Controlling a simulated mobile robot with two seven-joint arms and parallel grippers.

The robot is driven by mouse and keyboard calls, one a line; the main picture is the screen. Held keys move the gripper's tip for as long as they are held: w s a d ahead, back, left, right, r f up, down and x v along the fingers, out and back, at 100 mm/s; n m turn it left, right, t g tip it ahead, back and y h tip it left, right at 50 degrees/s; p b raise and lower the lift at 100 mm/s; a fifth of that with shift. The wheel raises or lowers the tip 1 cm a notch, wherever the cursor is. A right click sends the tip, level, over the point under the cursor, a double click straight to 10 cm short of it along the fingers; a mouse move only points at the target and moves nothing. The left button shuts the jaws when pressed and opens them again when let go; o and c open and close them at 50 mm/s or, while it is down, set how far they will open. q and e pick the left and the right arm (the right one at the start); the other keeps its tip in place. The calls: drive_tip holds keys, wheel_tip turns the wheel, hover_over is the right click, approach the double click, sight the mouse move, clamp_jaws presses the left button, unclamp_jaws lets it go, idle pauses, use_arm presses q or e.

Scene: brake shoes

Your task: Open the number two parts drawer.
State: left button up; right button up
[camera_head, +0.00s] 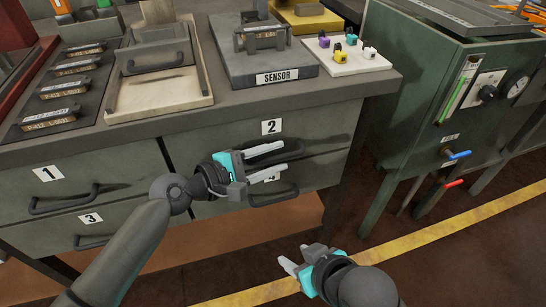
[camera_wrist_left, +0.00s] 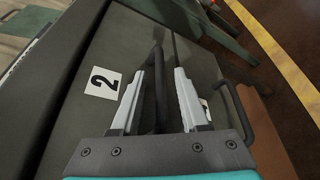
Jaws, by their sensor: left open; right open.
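The number two drawer (camera_head: 222,145) is at the upper right of the dark workbench front, and its front looks flush. Its white "2" label (camera_head: 271,127) also shows in the left wrist view (camera_wrist_left: 103,83). My left gripper (camera_head: 283,158) is open in front of this drawer. In the left wrist view, the drawer's dark bar handle (camera_wrist_left: 160,85) lies between the two open fingers (camera_wrist_left: 165,72); I cannot tell whether they touch it. In the head view the gripper partly covers this handle. My right gripper (camera_head: 291,256) is open and empty, low over the floor.
The number four drawer's handle (camera_head: 262,199) is just below my left gripper. Drawers one (camera_head: 47,173) and three (camera_head: 91,218) are at the left. A green cabinet (camera_head: 407,125) with gauges stands to the right. The floor before the bench looks clear.

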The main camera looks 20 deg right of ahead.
use_arm(q)
drive_tip(key=shift+c, duration=0.4)
clamp_jaws()
idle(0.9)
